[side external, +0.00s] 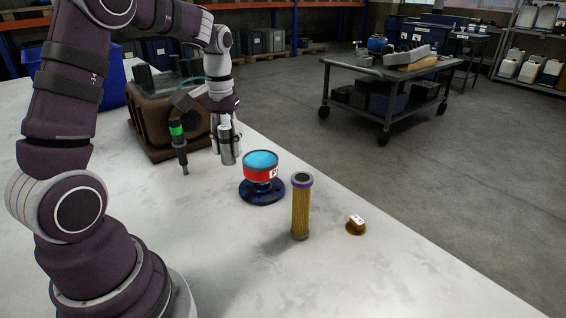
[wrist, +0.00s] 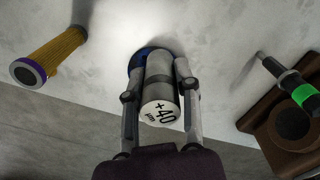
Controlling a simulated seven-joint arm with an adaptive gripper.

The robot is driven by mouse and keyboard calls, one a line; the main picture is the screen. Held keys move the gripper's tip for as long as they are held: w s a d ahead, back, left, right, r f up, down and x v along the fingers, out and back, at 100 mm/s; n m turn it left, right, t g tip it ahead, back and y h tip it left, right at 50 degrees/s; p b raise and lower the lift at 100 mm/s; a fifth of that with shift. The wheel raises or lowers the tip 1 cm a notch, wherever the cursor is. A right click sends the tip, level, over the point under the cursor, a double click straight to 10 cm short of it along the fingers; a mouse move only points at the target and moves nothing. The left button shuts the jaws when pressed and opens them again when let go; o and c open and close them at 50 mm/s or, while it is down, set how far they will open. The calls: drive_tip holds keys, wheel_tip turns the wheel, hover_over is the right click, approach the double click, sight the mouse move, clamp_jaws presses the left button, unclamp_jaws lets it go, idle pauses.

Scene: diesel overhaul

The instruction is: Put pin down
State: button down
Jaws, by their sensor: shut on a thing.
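The pin (wrist: 160,88) is a silver cylinder with a darker band, and its near end face reads "+40 µm". In the side external view the pin (side external: 227,145) is roughly upright, between the brown block and the blue stand. My gripper (wrist: 160,85) is shut on it, with one finger on each side. In the side external view my gripper (side external: 229,150) points down over the white table. I cannot tell whether the lower end of the pin touches the table.
A blue round stand (side external: 262,193) carries a red part with a light blue top (side external: 261,160), close right of the pin. A green-banded tool (side external: 178,140) and brown block (side external: 165,110) are left.

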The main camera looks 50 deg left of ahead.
drive_tip(key=w+d+r+m, duration=0.2)
drive_tip(key=d+m, duration=0.2)
drive_tip(key=d, duration=0.2)
drive_tip(key=w+d+r+m, duration=0.1)
drive_tip(key=w+d+m, duration=0.15)
drive_tip(key=d, duration=0.45)
drive_tip(key=s+a+f+n, duration=0.3)
drive_tip(key=s+a+n, duration=0.4)
drive_tip(key=a, duration=0.4)
drive_tip(key=s+a+f+n, duration=0.3)
drive_tip(key=s+a+n, duration=0.4)
drive_tip(key=a, duration=0.4)
drive_tip(key=shift+m, duration=0.35)
drive_tip(key=f, duration=0.9)
drive_tip(key=shift+w+d+f, duration=0.1)
drive_tip(key=shift+d+f, duration=0.1)
drive_tip(key=shift+d, duration=0.05)
drive_tip(key=shift+f, duration=0.15)
drive_tip(key=c, duration=0.8)
unclamp_jaws()
